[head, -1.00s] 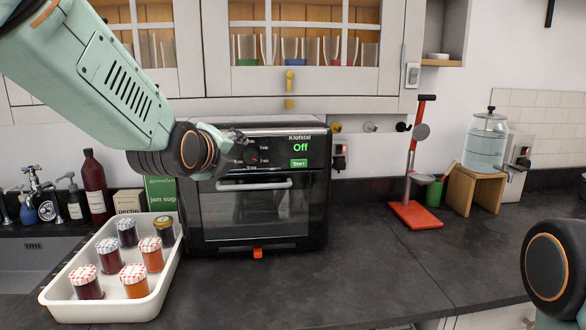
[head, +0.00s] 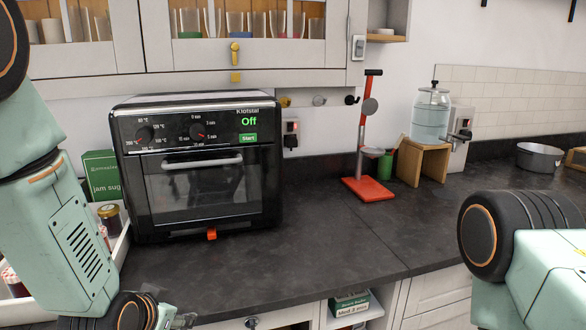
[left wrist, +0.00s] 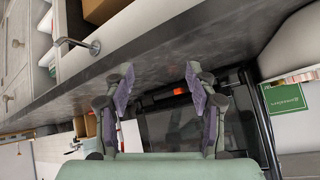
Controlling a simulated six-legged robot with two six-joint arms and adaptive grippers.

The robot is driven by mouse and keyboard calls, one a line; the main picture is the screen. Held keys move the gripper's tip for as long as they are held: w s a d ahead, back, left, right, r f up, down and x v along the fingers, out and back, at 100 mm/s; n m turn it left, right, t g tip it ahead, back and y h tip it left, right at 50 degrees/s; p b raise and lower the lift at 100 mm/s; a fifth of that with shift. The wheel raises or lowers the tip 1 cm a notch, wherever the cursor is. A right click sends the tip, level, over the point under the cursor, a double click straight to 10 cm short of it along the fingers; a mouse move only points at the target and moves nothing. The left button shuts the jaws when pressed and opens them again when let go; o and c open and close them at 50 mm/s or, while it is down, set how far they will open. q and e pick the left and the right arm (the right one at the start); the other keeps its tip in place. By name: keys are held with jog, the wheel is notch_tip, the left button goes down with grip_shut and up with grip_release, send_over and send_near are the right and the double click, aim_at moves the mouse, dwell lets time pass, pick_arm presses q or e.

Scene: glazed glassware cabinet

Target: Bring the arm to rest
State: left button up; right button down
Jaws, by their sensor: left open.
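My left arm comes down along the left side of the head view. Its gripper (head: 182,320) shows only in part at the bottom edge, in front of the counter. In the left wrist view the left gripper (left wrist: 158,78) has its two dark fingers apart, with nothing between them. The black oven (left wrist: 175,125) and the counter edge lie beyond them. Part of my right arm shows at the right of the head view. Its gripper is out of the picture.
The oven (head: 205,165) stands shut on the counter (head: 330,245), its display reading "Off". A white tray (head: 118,255) with jars is partly hidden behind my left arm. A red stand (head: 368,189) and a glass dispenser (head: 430,118) stand farther right. The counter's middle is clear.

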pick_arm(q)
jog(key=s+f+n+g+b, duration=0.2)
jog(key=s+f+g+b, duration=0.1)
jog(key=s+f, duration=1)
jog(key=s+f+n+g+b, duration=0.1)
jog(key=s+f+g, duration=0.5)
jog(key=s+f, duration=0.8)
jog(key=s+b, duration=0.1)
jog(key=s, duration=0.4)
jog(key=shift+s+n+b, duration=0.2)
jog(key=shift+n+b, duration=0.2)
jog(key=shift+c, duration=0.5)
